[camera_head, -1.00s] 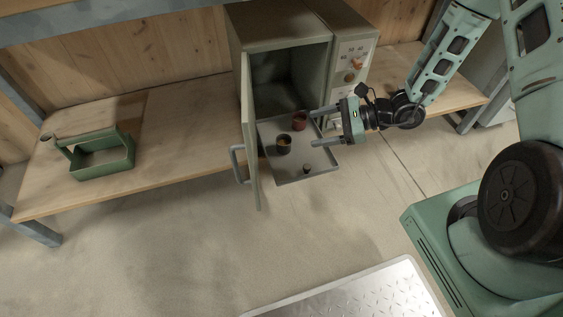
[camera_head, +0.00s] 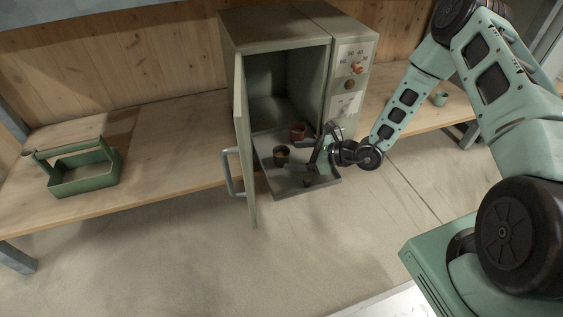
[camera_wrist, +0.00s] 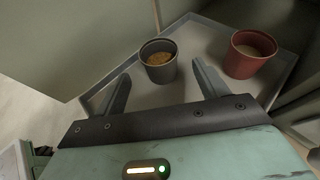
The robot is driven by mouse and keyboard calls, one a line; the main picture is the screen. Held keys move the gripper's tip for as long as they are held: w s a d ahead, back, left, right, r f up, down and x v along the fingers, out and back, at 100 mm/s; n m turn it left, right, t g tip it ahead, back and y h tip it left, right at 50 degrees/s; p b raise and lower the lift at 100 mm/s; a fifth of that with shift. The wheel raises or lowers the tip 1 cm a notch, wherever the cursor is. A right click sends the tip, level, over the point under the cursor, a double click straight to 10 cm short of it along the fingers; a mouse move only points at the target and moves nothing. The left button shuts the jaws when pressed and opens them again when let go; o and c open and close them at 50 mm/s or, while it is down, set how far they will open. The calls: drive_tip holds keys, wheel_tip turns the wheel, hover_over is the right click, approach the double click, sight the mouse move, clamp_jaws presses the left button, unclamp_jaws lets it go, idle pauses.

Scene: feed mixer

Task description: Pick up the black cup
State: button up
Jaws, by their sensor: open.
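The black cup (camera_head: 281,155) stands upright on a grey tray (camera_head: 297,190) that sticks out of the open feed mixer. In the wrist view the black cup (camera_wrist: 159,62) holds a brownish filling and stands just beyond my fingertips, roughly between their lines. My gripper (camera_head: 305,165) is open and empty, low over the tray, to the right of the black cup. In the wrist view my gripper (camera_wrist: 160,78) shows both fingers apart, one on each side of the cup's near side. I cannot tell whether a finger touches it.
A red cup (camera_head: 297,131) stands behind on the tray; in the wrist view this red cup (camera_wrist: 248,54) is close beside my right finger. The mixer's open door (camera_head: 246,150) stands left of the tray. A green caddy (camera_head: 83,172) sits on the bench at left.

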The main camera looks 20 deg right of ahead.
sight(281, 152)
drive_tip(key=shift+f+b+x, duration=0.2)
drive_tip(key=shift+b+x, duration=1.6)
drive_tip(key=shift+x, duration=1.15)
drive_tip(key=shift+d+r, duration=0.1)
drive_tip(key=c, duration=1.1)
